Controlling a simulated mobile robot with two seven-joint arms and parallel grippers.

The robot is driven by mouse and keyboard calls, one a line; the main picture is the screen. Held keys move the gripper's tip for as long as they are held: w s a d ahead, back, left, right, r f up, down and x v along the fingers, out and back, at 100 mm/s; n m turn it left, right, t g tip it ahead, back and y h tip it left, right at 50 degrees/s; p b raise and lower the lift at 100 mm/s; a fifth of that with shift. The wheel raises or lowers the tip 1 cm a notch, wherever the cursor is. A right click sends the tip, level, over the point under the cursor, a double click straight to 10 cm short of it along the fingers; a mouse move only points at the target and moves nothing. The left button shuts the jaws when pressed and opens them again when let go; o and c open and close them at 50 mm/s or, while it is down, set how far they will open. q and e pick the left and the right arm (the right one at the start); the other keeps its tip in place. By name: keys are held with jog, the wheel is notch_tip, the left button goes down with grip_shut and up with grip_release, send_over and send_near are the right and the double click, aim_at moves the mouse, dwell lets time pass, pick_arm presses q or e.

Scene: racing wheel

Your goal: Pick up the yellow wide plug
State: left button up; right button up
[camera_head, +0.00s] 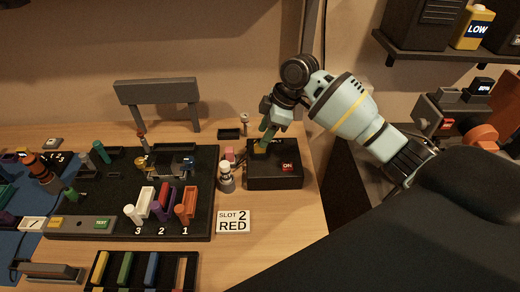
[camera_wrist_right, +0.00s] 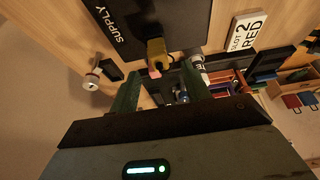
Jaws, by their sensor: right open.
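The yellow wide plug (camera_head: 260,148) is at the top of the black supply box (camera_head: 275,182), near its back left part. In the right wrist view the yellow plug (camera_wrist_right: 157,52) shows at the edge of the supply box (camera_wrist_right: 150,22), with a pinkish end facing the camera. My right gripper (camera_head: 267,133) is just above the plug in the head view and partly hides it. In the right wrist view my right gripper (camera_wrist_right: 160,82) is open, its two green fingers apart on either side of the plug's line. I cannot tell whether they touch it. My left gripper is not in view.
A white-topped post (camera_head: 226,177) stands close left of the supply box. A black panel (camera_head: 120,190) with several coloured plugs and slots lies further left. A card reading SLOT 2 RED (camera_head: 233,222) lies in front. Bare wood shows at the front right.

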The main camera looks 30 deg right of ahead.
aim_at(258, 142)
jog(key=x, duration=0.4)
jog(key=shift+f, duration=0.4)
jog(key=shift+r, duration=0.1)
grip_shut()
jog(key=shift+r, duration=0.1)
jog(key=shift+r, duration=0.55)
notch_tip(258, 142, up, 2)
jog(key=shift+r, duration=0.2)
jog(key=s+a+r+p, duration=0.1)
jog(key=s+a, duration=0.9)
jog(key=s, duration=0.2)
jog(key=shift+a, duration=0.25)
